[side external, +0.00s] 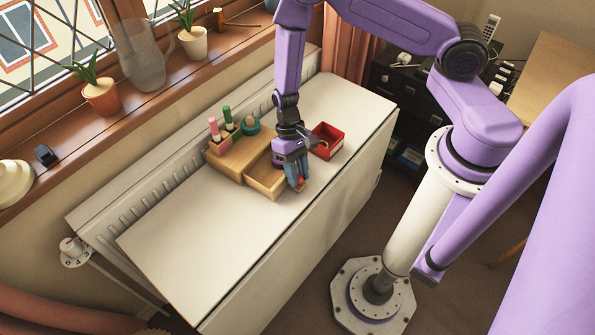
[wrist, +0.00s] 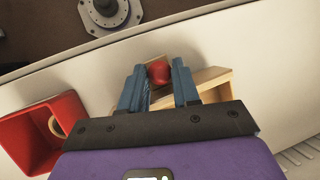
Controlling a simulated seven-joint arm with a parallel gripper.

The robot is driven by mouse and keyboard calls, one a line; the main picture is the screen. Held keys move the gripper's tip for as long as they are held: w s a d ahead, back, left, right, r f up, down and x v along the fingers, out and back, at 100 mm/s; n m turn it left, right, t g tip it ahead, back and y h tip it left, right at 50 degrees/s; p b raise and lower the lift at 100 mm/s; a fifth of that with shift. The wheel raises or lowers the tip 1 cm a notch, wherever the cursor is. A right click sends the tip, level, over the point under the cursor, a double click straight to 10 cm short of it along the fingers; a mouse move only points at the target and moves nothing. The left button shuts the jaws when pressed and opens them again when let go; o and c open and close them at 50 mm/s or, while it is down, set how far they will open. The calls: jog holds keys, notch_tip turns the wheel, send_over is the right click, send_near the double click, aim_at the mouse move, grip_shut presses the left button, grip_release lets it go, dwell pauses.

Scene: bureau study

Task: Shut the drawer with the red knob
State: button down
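A small wooden drawer unit (side external: 237,158) stands on the white tabletop. Its drawer (side external: 263,182) is pulled out toward the front, and its inside looks empty. The red knob (side external: 300,181) is on the drawer's front, and it shows clearly in the wrist view (wrist: 158,72). My gripper (side external: 297,180) points down at the drawer front. In the wrist view its two blue fingers stand apart, one on each side of the knob, with a gap visible beside it. The drawer's light wood (wrist: 212,76) shows beyond the right finger. I cannot tell whether a finger touches the knob.
A red open box (side external: 327,141) with a ring-shaped item inside stands close to the right of my gripper. Pink and green upright items (side external: 220,127) and a teal item (side external: 250,125) are on or behind the unit. The tabletop's front left (side external: 200,240) is clear.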

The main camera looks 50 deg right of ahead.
aim_at(282, 173)
jog(key=shift+w+a, duration=0.2)
jog(key=shift+w, duration=2.3)
jog(key=c, duration=1.1)
grip_release()
jog(key=shift+r, duration=0.1)
jog(key=v, duration=1.7)
jog(key=shift+d+r, duration=0.1)
jog(key=shift+d, duration=0.05)
